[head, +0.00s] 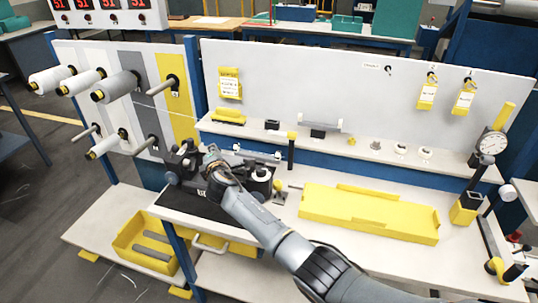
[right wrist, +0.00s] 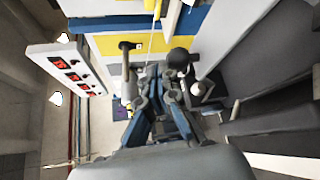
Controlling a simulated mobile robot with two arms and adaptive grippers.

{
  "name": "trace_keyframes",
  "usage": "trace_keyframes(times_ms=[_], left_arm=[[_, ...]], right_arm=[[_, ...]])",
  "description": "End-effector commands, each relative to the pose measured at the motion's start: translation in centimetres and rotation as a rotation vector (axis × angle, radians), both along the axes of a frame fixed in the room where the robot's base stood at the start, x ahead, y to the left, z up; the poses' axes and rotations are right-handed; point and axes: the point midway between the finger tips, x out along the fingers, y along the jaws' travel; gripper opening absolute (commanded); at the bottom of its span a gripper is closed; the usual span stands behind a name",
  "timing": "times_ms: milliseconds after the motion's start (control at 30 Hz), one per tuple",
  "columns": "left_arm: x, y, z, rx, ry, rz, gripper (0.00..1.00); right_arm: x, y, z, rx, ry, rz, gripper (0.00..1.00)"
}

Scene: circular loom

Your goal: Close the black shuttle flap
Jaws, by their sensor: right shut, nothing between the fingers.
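The black shuttle (head: 184,158) is a dark device on the front left of the white bench, on a black base. My right gripper (head: 211,158) reaches in over it from the lower right and covers part of it. Its fingers (right wrist: 156,76) are shut and empty in the right wrist view, pointing at dark shuttle parts, among them a round black knob (right wrist: 178,58). I cannot tell whether the fingers touch the shuttle. The flap cannot be told apart from the other dark parts, so its position is unclear. My left gripper is not in view.
A rack with white and grey spools (head: 118,86) stands at the left, its thread running toward the shuttle. A yellow tray (head: 370,218) lies right of my arm. A black post with a yellow top (head: 291,150) and a dial gauge (head: 493,145) stand on the bench.

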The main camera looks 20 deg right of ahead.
Motion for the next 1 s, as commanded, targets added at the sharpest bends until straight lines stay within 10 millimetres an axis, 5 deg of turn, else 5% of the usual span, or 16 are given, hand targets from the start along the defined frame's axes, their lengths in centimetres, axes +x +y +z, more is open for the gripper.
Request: trace_keyframes(times_ms=[1000], left_arm=[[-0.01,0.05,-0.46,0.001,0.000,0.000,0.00]], right_arm=[[-0.02,-0.09,-0.79,0.001,0.001,-0.001,0.00]])
